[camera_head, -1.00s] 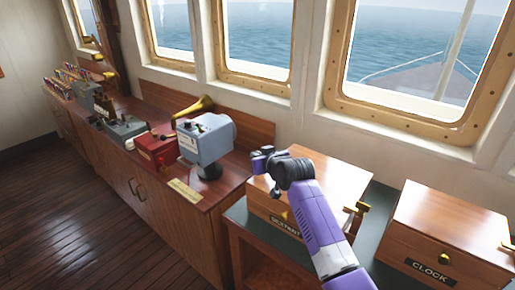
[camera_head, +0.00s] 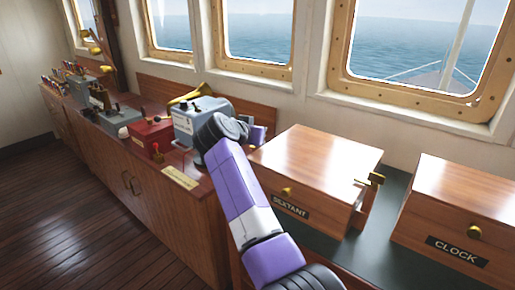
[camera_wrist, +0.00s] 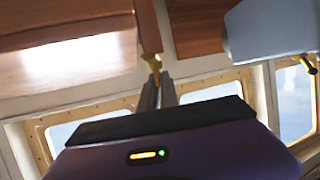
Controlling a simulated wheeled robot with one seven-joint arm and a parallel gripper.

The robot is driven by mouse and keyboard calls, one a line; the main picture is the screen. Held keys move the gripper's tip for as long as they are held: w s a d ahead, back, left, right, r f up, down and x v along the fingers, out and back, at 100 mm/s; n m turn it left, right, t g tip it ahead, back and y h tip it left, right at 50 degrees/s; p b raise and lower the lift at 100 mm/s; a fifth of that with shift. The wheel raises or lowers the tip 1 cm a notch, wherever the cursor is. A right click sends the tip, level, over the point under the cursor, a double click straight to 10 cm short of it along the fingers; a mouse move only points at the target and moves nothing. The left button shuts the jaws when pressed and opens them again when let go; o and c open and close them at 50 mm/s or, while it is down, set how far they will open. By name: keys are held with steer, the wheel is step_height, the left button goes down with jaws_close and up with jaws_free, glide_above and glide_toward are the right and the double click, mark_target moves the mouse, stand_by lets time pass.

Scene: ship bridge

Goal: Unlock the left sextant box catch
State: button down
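The wooden sextant box (camera_head: 320,155) stands on the green-topped table in the head view, lid shut. A brass catch (camera_head: 371,180) sticks out on its right side. Its left side is hidden from the head view by my arm. My gripper is behind my wrist there, at the box's left side. In the wrist view, the box's wood (camera_wrist: 65,60) fills the upper left, and a small brass catch (camera_wrist: 152,62) shows at its edge. My gripper (camera_wrist: 158,80) has its narrow fingers close together, tips at the catch. I cannot tell whether they grip it.
The clock box (camera_head: 465,205) stands to the right, with a gap between the boxes. A grey-blue instrument (camera_head: 195,120) stands close on the left counter, and shows upper right in the wrist view (camera_wrist: 270,30). A red box (camera_head: 152,134) is farther left. Windows line the back wall.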

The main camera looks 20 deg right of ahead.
steer(key=shift+f+m+g+h+b, duration=0.25)
steer(key=shift+m+g+h+b, duration=0.75)
steer(key=shift+b, duration=0.95)
steer(key=shift+r+m+g+h+b, duration=0.1)
steer(key=shift+m+g+h+b, duration=0.2)
steer(key=shift+m+g+b, duration=0.55)
steer(key=shift+t, duration=0.25)
steer(key=c, duration=1.6)
jaws_free()
steer(key=shift+a+r, duration=0.1)
steer(key=v, duration=0.7)
steer(key=shift+s+a, duration=0.2)
steer(key=shift+s, duration=0.05)
